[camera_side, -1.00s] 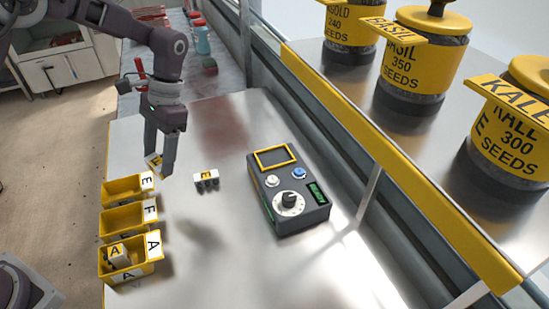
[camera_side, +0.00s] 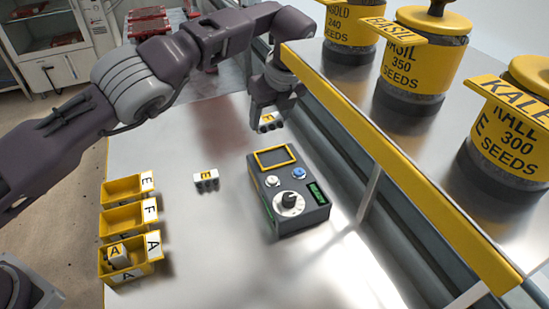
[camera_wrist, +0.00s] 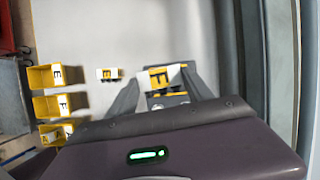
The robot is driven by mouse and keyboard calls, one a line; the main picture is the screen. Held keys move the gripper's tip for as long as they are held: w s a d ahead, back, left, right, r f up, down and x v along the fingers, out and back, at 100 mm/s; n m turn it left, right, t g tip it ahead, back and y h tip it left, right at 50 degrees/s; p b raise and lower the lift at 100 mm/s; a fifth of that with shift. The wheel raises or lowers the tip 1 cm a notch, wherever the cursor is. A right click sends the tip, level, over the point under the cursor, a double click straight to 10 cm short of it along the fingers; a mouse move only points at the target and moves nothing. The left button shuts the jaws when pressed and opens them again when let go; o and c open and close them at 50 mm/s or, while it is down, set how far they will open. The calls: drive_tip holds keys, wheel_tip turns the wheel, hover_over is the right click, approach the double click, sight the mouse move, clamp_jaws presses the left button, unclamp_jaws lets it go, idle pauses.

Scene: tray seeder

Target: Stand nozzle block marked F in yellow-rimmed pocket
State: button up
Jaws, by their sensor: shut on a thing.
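My gripper (camera_side: 268,118) is shut on the nozzle block marked F (camera_side: 267,125), a small white and yellow block with grey nozzles. It holds the block in the air, just beyond the dark control box in the side view. In the wrist view the block (camera_wrist: 158,78) sits between the fingers, and its letter looks like F. The yellow-rimmed pocket (camera_side: 259,162) is on the far end of the control box's top and looks empty. The block is apart from it.
The control box (camera_side: 287,217) carries buttons and a dial. Another block (camera_side: 206,178), seemingly marked E, stands on the table to its left. Yellow bins E (camera_side: 122,200), F (camera_side: 122,228) and A (camera_side: 130,279) line the left; A holds a block. A yellow-edged shelf (camera_side: 390,180) with seed jars runs along the right.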

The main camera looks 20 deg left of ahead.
drive_tip(key=shift+d+f+m, duration=0.6)
drive_tip(key=shift+d+f, duration=0.2)
drive_tip(key=shift+f, duration=0.1)
wheel_tip(320, 180, down, 8)
drive_tip(key=shift+r, duration=0.1)
drive_tip(key=o, duration=1.6)
drive_tip(key=shift+a, duration=0.1)
drive_tip(key=v, duration=1.2)
drive_tip(key=shift+a, duration=0.2)
